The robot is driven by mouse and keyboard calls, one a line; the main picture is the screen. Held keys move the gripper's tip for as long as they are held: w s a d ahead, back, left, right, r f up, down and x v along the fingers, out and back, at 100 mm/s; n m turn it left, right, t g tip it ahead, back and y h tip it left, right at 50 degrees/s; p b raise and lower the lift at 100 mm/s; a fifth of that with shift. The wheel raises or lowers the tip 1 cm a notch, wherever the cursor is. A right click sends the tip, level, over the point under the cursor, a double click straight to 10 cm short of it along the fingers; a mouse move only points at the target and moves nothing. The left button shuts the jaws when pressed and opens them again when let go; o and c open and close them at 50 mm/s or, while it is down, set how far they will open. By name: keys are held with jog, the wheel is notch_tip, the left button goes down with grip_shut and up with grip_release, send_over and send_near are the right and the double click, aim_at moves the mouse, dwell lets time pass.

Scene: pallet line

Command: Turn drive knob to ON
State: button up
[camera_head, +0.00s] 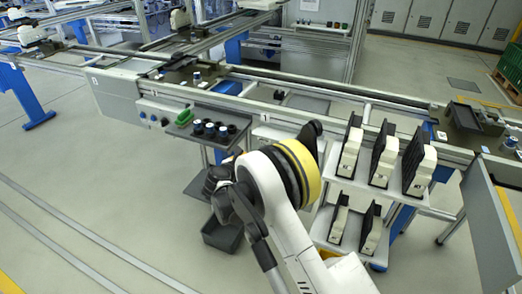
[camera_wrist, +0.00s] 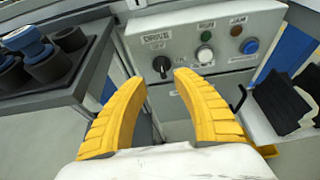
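In the wrist view, the black drive knob (camera_wrist: 162,65) sits at the left of a light grey control panel (camera_wrist: 225,24), under a label reading DRIVE. The direction the knob points is too small to tell. My gripper (camera_wrist: 161,77) has two yellow fingers, spread apart with nothing between them. The fingertips stand just below the knob in the picture, one to each side; I cannot tell whether they touch it. In the head view, my arm covers the knob and the gripper's fingers are hidden.
Right of the knob are a green lamp (camera_wrist: 206,36), a white button (camera_wrist: 205,54) and a blue button (camera_wrist: 250,46). A dark tray (camera_wrist: 88,68) with black and blue cups stands left. Black parts (camera_wrist: 279,102) are at right. In the head view, shelves (camera_head: 385,182) stand right of my arm.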

jog(key=b+x, duration=0.3)
jog(key=x, duration=0.7)
jog(key=shift+d+b, duration=0.15)
jog(key=shift+b, duration=0.15)
grip_shut()
